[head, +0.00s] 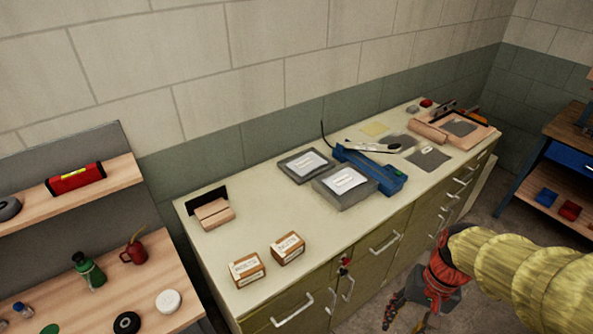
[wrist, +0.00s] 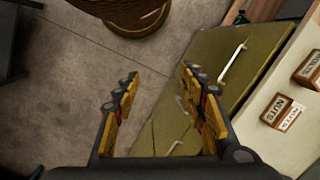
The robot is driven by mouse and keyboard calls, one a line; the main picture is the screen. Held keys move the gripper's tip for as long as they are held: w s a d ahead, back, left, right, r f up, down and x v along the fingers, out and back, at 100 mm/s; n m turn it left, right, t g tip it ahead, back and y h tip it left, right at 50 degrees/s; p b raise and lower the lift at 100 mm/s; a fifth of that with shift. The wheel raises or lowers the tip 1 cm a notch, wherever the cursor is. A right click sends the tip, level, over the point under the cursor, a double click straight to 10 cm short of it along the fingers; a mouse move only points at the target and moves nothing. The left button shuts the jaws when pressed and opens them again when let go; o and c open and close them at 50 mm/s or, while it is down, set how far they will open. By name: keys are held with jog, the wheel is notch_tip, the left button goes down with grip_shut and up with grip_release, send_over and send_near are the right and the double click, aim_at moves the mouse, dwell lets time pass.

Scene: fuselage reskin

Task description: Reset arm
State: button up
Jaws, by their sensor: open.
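My gripper (wrist: 158,95) is open and empty in the wrist view, its two yellow and black fingers spread apart over the floor and the cabinet front. In the head view my gripper (head: 407,312) hangs low at the bottom right, in front of the cabinet doors and below the counter top. My arm, in a yellow sleeve with a red cuff, comes in from the right edge. Nothing is held between the fingers.
The cabinet (head: 330,225) carries two labelled boxes (head: 247,268) (head: 288,248), grey cases (head: 345,187), a blue tool (head: 370,170) and a wooden tray (head: 470,130). A wooden shelf unit (head: 100,270) stands left and a blue bench (head: 560,150) right. Concrete floor (wrist: 60,110) is open.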

jog(key=a+r+n+t, duration=0.2)
jog(key=r+t, duration=0.1)
jog(key=r, duration=0.5)
jog(key=a+r+n+t+h, duration=0.1)
jog(key=a+r+n+t, duration=0.1)
jog(key=r, duration=0.5)
jog(key=shift+s+a+r+n+t+h, duration=0.35)
jog(key=shift+s+a+t, duration=0.1)
jog(key=shift+a+t, duration=0.15)
